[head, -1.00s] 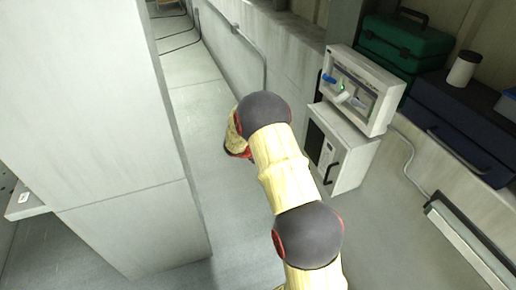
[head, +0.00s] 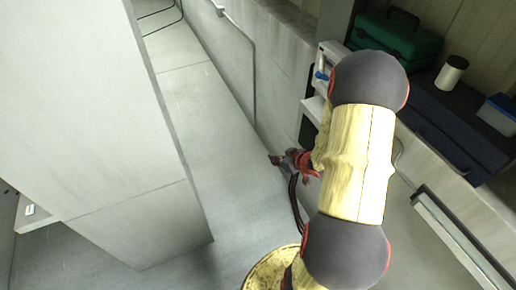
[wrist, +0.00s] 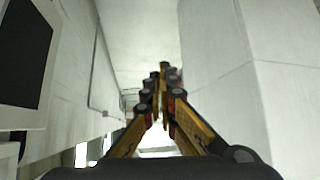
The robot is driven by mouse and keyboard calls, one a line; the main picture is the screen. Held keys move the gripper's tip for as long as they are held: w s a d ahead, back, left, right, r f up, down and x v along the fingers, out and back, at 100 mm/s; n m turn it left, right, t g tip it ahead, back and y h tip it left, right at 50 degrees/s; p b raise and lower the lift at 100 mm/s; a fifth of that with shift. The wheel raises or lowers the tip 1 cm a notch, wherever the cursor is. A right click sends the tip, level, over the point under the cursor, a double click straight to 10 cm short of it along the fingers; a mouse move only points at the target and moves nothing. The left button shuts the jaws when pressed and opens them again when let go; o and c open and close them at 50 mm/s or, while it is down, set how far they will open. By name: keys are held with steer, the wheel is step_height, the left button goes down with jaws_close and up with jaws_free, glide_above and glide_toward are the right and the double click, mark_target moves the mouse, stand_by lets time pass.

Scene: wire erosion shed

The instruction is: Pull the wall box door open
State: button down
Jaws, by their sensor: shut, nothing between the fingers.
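The wall box (head: 313,108) is a white box low on the right-hand wall. In the head view my arm covers nearly all of it, and its door and black handle are hidden. A white face with a dark panel, which looks like part of the same box, fills the upper left of the wrist view (wrist: 19,117). My gripper (head: 274,158) is left of the box, over the floor, with its tips pointing left and clear of it. In the wrist view my gripper (wrist: 163,68) has its fingers together and empty. No door handle shows there.
A white unit with a blue knob (head: 322,75) sits above the box, mostly behind my arm. A green case (head: 395,42), a white jar (head: 451,73) and a dark blue case (head: 430,125) stand at right. A tall pale block (head: 95,120) stands left, with open floor between.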

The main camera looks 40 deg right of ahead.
steer(key=w+r+x, duration=0.2)
steer(key=x, duration=1.1)
steer(key=shift+b, duration=0.3)
steer(key=shift+s+r, duration=0.1)
steer(key=shift+s, duration=0.05)
stand_by(0.9)
